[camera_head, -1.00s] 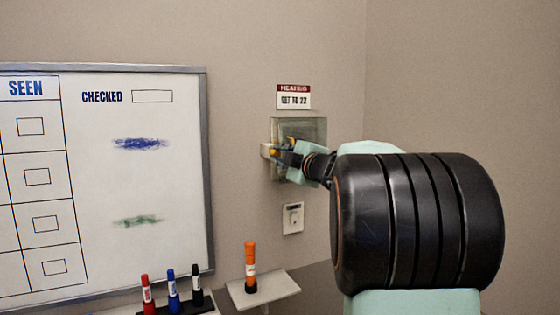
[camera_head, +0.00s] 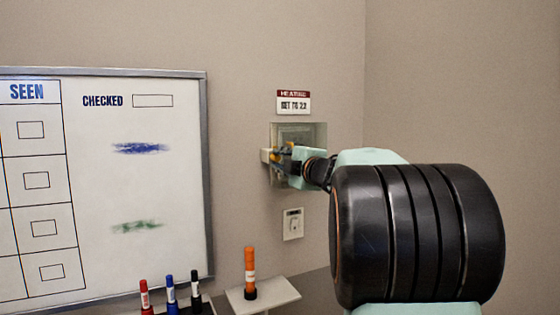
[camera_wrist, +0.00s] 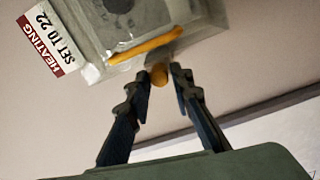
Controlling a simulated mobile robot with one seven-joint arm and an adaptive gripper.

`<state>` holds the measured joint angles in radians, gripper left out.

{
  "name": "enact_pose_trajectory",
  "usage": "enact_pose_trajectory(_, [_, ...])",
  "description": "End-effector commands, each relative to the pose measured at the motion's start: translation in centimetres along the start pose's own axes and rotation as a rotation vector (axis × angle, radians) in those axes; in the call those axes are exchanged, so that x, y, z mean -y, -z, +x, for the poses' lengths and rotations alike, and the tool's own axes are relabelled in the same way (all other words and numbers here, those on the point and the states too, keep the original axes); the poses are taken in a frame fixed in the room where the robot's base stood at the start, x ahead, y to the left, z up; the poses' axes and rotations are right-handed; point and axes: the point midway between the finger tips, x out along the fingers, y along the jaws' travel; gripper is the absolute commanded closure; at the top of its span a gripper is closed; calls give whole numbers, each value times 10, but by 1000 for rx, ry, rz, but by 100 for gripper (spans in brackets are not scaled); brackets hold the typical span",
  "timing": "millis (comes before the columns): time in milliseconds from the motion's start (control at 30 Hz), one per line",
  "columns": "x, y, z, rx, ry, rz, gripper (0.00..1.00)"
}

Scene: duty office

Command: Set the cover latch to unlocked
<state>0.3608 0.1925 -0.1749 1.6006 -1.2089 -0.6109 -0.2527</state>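A clear cover box (camera_head: 318,135) is fixed to the wall below the heating sign; it also fills the top of the wrist view (camera_wrist: 185,30). A yellow bar (camera_wrist: 146,45) runs along the box's edge in the wrist view. A round yellow-orange knob (camera_wrist: 159,75) sits beside that edge; I take it for the latch's knob. My gripper (camera_wrist: 161,72) has one fingertip on each side of the knob, with narrow gaps showing. In the head view my gripper (camera_head: 284,157) is at the box's left side and hides most of the latch. Lettering on the latch cannot be read.
The heating sign (camera_head: 294,102) hangs above the box and a wall switch (camera_head: 292,223) sits below it. A small shelf (camera_head: 275,291) holds an orange marker (camera_head: 250,272). A whiteboard (camera_head: 170,190) is at the left, with several markers under it.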

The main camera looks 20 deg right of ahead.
Motion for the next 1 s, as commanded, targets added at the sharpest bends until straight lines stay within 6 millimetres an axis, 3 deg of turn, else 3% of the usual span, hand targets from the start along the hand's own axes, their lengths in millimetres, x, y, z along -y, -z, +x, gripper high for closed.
enact_pose_trajectory(367, [-1, 0, -6, 1, -1, 1, 77])
enact_pose_trajectory(467, [-1, 0, -18, 1, -2, 1, 77])
enact_pose_trajectory(800, [-1, 0, -85, 1, -3, 1, 77])
enact_pose_trajectory(1000, [-1, 0, -112, 1, -2, 0, 77])
